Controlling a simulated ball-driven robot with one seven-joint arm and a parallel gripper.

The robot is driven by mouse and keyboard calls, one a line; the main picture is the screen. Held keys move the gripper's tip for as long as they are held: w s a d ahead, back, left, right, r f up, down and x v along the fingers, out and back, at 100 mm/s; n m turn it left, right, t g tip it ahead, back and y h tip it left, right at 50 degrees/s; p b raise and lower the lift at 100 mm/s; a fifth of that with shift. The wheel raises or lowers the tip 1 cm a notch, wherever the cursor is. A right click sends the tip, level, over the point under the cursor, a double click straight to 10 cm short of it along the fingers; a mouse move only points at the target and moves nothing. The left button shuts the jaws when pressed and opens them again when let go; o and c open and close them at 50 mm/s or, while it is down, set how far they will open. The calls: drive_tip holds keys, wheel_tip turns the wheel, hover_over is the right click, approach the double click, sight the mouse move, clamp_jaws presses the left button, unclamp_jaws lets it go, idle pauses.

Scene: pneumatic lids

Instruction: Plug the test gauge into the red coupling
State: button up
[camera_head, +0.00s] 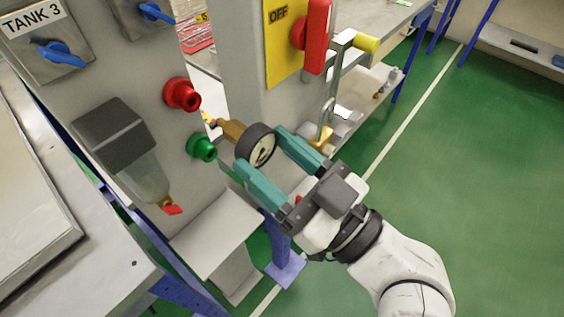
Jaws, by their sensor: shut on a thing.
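The red coupling (182,94) sticks out of the grey panel, above the green coupling (202,147). My gripper (262,155) has teal fingers, shut on the test gauge (258,143), a round dial with a dark rim. The gauge's brass stem (231,129) points left toward the panel. In the picture its tip lies between the two couplings and to their right. The gauge seems apart from both couplings, though its exact distance from the panel is hard to tell. Both couplings are in plain view.
A filter bowl with a dark cap (112,134) and red drain tap hangs left of the couplings. Blue valve handles (62,53) sit above, beside the TANK 3 label. A red switch (317,36) and yellow-handled lever (366,43) are upper right. Green floor is open at right.

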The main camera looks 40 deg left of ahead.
sight(231, 133)
drive_tip(key=shift+w+a, duration=0.2)
drive_tip(key=shift+a, duration=1.85)
drive_tip(key=shift+b, duration=0.9)
drive_tip(key=shift+w+a, duration=0.1)
drive_tip(key=shift+a, duration=1.6)
idle(0.4)
drive_tip(key=o, duration=1.2)
drive_tip(key=shift+c, duration=0.2)
drive_tip(key=b+v, duration=0.4)
drive_tip(key=v, duration=0.3)
drive_tip(key=shift+b, duration=0.3)
